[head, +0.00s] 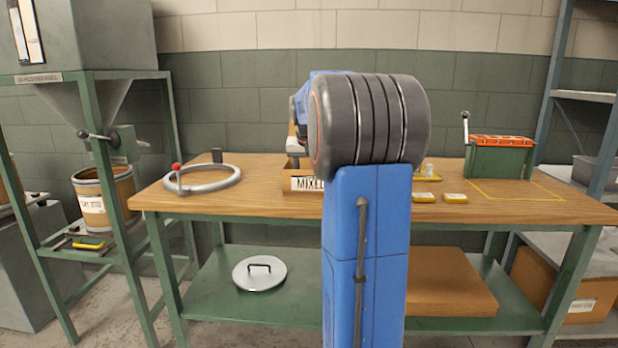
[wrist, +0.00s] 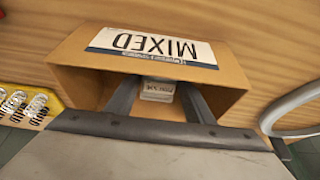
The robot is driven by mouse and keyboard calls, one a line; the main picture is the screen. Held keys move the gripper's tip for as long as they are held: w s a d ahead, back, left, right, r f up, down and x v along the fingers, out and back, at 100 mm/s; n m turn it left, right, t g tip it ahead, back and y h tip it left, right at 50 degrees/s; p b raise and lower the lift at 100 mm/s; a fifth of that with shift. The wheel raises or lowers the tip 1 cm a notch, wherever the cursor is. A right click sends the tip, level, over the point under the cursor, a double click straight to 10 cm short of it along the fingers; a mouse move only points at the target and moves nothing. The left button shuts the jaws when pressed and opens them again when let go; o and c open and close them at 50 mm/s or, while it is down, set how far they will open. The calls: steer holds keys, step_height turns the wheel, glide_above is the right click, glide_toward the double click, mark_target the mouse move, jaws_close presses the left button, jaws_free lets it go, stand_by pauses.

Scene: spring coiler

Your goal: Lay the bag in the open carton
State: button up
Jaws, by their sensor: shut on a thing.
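The carton marked MIXED (head: 303,184) stands on the wooden bench, partly hidden behind my blue arm. In the wrist view the carton (wrist: 70,62) is open toward me, its label upside down. My gripper (wrist: 158,100) reaches over the opening, its two dark fingers within the carton's outline. Between them is a small pale packet with printed text, which looks like the bag (wrist: 157,90); the fingers are closed on it. Its lower part is hidden by the gripper body. I cannot tell whether the bag touches the carton's floor. The head view hides the bag.
A grey ring (head: 203,179) with a red knob lies left of the carton. A yellow tray of springs (wrist: 27,105) is on its other side. The bench front left is clear.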

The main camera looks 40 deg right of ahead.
steer(key=shift+f, duration=0.1)
steer(key=o, duration=1.3)
steer(key=v, duration=1.2)
steer(key=shift+a, duration=0.1)
